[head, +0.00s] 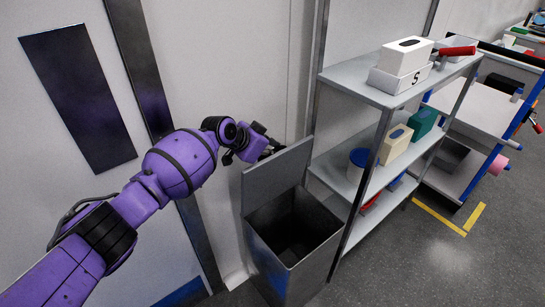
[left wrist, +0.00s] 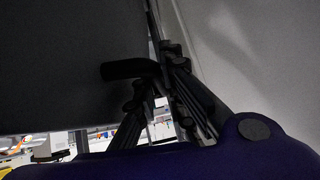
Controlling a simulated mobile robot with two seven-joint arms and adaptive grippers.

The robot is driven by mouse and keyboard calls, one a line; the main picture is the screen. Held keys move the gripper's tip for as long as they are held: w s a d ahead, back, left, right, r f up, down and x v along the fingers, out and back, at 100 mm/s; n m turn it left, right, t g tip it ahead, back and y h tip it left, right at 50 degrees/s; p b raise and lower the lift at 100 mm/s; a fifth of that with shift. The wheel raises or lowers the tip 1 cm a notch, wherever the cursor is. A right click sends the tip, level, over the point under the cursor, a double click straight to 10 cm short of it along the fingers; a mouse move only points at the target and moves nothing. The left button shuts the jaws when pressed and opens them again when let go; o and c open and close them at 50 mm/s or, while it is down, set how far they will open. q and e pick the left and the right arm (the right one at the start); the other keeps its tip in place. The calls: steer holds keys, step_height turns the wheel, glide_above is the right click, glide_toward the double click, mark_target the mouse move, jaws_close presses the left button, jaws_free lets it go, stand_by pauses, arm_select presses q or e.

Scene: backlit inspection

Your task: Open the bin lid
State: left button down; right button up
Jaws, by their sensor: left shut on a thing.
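The grey bin (head: 293,262) stands on the floor against the wall, with its dark inside showing. Its lid (head: 275,180) is raised, standing steeply tilted up at the back of the opening. My left gripper (head: 266,150) is at the lid's upper left edge, shut on the lid. In the left wrist view the lid (left wrist: 60,65) is a big dark panel on the left, and the dark gripper fingers (left wrist: 158,108) are by its edge. A short dark bar beside them is too dim to make out. My right gripper is in neither view.
A grey metal shelf (head: 365,90) stands close to the right of the bin, holding white boxes (head: 402,57), a red-handled item and small containers. A workbench (head: 480,110) is beyond it. The floor (head: 430,270) at the front right is clear.

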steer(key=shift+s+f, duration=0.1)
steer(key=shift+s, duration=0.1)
arm_select(q)
steer(key=c, duration=2.1)
jaws_free()
steer(key=shift+a, duration=0.1)
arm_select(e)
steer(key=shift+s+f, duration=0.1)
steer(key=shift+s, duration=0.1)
arm_select(q)
steer(key=v, duration=1.2)
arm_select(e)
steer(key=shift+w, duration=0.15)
